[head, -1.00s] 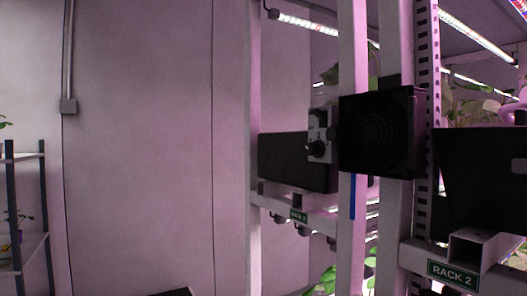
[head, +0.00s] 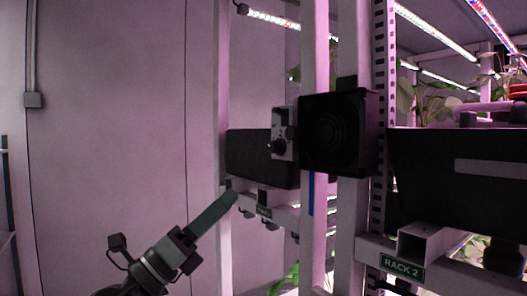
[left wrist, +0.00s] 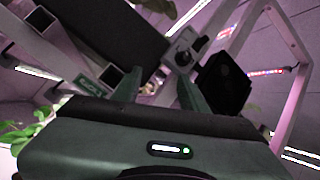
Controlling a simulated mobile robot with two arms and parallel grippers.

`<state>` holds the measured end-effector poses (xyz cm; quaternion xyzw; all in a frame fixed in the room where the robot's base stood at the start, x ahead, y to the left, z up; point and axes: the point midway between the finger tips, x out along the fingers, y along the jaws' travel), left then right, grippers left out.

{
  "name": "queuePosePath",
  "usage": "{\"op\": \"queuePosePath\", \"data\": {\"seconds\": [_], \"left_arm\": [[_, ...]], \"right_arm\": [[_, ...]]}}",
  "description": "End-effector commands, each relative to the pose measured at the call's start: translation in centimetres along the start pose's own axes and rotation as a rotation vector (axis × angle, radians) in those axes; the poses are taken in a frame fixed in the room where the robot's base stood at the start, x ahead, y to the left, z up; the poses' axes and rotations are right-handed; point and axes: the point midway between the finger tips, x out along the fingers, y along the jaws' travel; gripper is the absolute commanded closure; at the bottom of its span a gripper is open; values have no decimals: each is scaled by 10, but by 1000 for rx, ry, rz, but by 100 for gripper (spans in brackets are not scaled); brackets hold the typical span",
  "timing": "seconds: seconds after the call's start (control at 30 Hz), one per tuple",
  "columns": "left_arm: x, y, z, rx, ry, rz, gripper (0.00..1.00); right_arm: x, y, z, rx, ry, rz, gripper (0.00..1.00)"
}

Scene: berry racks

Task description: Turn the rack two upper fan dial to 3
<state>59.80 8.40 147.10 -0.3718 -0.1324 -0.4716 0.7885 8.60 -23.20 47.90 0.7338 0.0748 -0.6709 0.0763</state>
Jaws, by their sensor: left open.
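The fan dial is a black round knob (head: 279,147) on a small light-grey control box (head: 281,123), fixed to the rack left of a square black fan (head: 336,133). Its pointer setting is too small to read. In the left wrist view the knob (left wrist: 183,58) shows beyond the fingers, with the dark fan (left wrist: 222,85) to its right. My left gripper (head: 231,196) is low and left of the knob in the head view, its finger pointing up and right toward it, apart from it. In the left wrist view the gripper (left wrist: 158,84) is open and empty. My right gripper is not in view.
A green RACK 2 sign (head: 402,266) is on the rack's lower beam. A dark box (head: 262,158) sits behind the control box. White uprights (head: 350,230) stand beside the fan. A large dark bin (head: 455,185) is at the right.

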Motion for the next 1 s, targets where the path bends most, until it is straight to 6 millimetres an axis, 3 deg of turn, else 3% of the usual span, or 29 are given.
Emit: {"op": "queuePosePath", "data": {"seconds": [0.03, 0.1, 0.3, 0.47, 0.8, 1.0], "left_arm": [[14, -23, 8, 146, 61, -21, 57], [25, -40, 15, 310, 125, -21, 57], [39, -57, 28, 548, 205, 12, 57], [54, -58, 29, 567, 211, 17, 57], [105, -54, 19, 563, 209, 17, 57], [115, -51, 14, 565, 210, 18, 57]], "right_arm": [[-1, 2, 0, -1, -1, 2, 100], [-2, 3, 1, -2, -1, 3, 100], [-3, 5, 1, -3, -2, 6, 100], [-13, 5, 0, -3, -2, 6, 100], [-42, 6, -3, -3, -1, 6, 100], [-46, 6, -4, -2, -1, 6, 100]]}}
